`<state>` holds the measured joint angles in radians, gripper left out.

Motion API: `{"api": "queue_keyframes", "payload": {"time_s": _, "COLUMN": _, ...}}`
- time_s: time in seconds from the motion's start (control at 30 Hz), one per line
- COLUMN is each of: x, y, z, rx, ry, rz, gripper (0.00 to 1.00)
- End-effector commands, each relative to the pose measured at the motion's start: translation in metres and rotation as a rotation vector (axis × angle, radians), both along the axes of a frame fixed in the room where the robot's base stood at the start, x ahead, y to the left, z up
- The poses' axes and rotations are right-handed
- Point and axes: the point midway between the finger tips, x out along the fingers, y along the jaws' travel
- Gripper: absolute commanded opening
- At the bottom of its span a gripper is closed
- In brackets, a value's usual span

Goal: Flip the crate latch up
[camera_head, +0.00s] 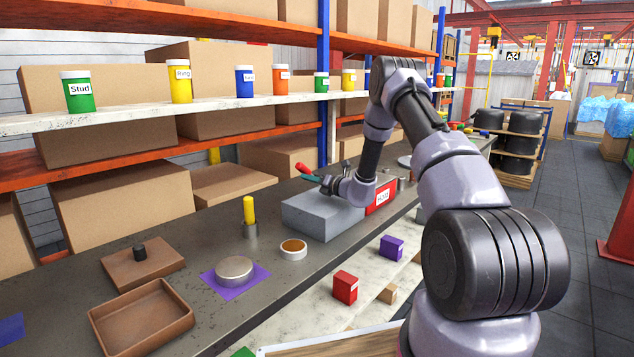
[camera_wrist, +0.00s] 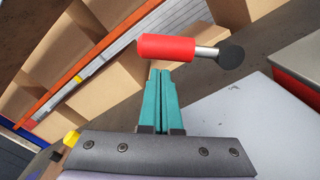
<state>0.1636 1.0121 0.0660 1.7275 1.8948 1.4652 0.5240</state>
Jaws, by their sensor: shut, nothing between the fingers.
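The crate is a grey box (camera_head: 308,214) on the dark bench, and its pale top fills the lower right of the wrist view (camera_wrist: 240,125). The latch appears to be a red-handled lever (camera_wrist: 165,47) with a short metal rod and a round black end. It lies nearly level across the wrist view; its red part also shows in the head view (camera_head: 301,167). My gripper (camera_wrist: 161,72) has teal fingers pressed together with nothing between them. Their tips are right at the red handle; I cannot tell whether they touch it. In the head view my gripper (camera_head: 312,177) is above the crate's back edge.
A red labelled box (camera_head: 381,196) stands right of the crate. A yellow peg in a holder (camera_head: 249,213), a white-rimmed dish (camera_head: 293,249) and a metal disc (camera_head: 234,269) are to its left. Shelves with coloured jars (camera_head: 180,84) and cardboard boxes stand behind.

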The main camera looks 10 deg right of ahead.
Motion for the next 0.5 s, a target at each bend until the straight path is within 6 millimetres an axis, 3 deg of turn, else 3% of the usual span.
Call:
{"api": "queue_keyframes", "payload": {"time_s": 0.17, "x": 0.0103, "y": 0.0078, "z": 0.0003, "rx": 0.0, "ry": -0.001, "rz": 0.001, "gripper": 0.0}}
{"api": "queue_keyframes", "payload": {"time_s": 0.5, "x": 0.0113, "y": 0.0082, "z": 0.0002, "rx": 0.0, "ry": 0.0, "rz": 0.0, "gripper": 0.0}}
